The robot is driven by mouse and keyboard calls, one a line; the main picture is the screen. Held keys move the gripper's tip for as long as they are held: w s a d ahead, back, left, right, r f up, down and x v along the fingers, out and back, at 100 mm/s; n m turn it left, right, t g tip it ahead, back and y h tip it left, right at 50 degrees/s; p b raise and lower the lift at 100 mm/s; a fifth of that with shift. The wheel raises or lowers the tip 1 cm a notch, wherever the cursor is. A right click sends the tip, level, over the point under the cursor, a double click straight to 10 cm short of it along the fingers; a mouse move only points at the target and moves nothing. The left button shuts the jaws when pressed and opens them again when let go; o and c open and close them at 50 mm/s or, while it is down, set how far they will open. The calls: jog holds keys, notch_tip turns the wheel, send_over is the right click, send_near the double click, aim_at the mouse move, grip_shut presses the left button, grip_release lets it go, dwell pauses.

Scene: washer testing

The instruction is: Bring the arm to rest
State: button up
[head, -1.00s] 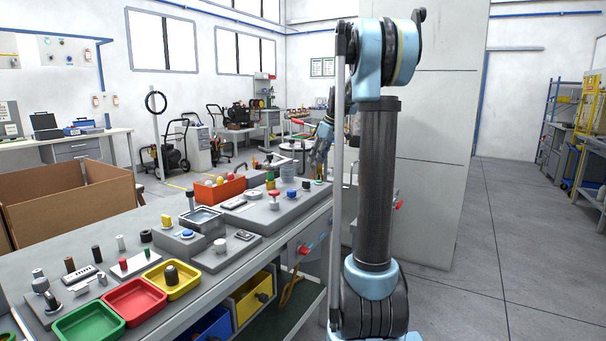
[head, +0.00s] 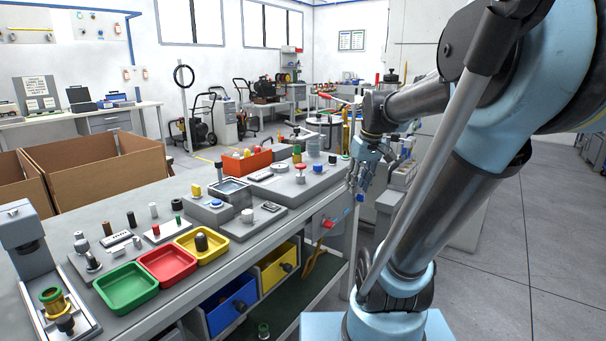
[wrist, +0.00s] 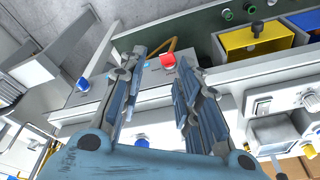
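My arm (head: 440,200) leans up and to the right from its blue base in the head view, then bends back left toward the bench. My gripper (head: 360,180) hangs beside the right end of the bench, with its fingers pointing down. In the wrist view my gripper (wrist: 162,60) has its two fingers apart, with nothing held between them. A red knob (wrist: 167,62) on a grey panel shows past the gap between the fingertips.
The bench (head: 185,305) holds green (head: 127,288), red (head: 167,264) and yellow (head: 203,244) trays, with small parts and fixtures behind. Yellow (head: 279,266) and blue (head: 231,304) bins sit below its top. A cardboard box (head: 95,180) stands behind. Open floor (head: 505,270) lies right.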

jog(key=s+d+f+m+h, duration=0.1)
jog(key=s+f+m, duration=0.3)
jog(key=s+f, duration=0.9)
jog(key=shift+s+d+f, duration=0.35)
jog(key=shift+s+d, duration=0.15)
jog(key=shift+s, duration=0.65)
